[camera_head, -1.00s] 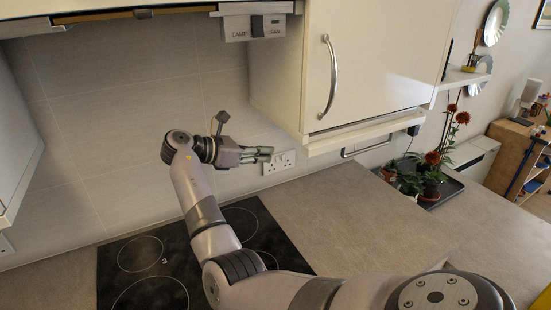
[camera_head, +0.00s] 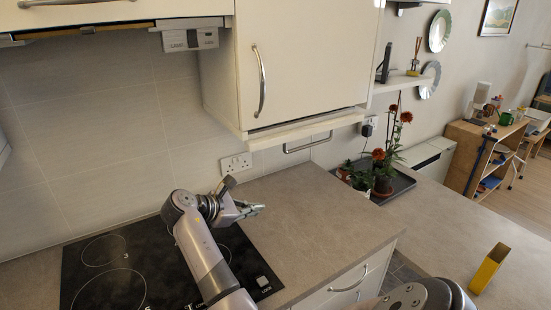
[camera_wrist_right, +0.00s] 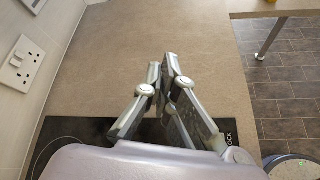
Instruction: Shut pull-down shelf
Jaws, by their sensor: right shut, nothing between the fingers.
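The pull-down shelf appears to be the thin cream panel (camera_head: 300,131) under the wall cabinet. A metal bar handle (camera_head: 308,147) hangs below it. The panel looks close up under the cabinet and roughly level; I cannot tell whether it is fully shut. My right gripper (camera_head: 256,209) is over the worktop by the hob, below and to the left of the shelf, apart from it. Its fingers (camera_wrist_right: 167,62) are together and empty in the wrist view, which does not show the shelf. My left gripper is not in view.
The black hob (camera_head: 120,278) lies under my right arm. The grey worktop (camera_head: 300,205) is clear up to a tray of potted plants (camera_head: 378,180). The cabinet door (camera_head: 300,60) is closed. A yellow object (camera_head: 488,268) stands at the lower right. A socket (camera_head: 236,164) is on the wall.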

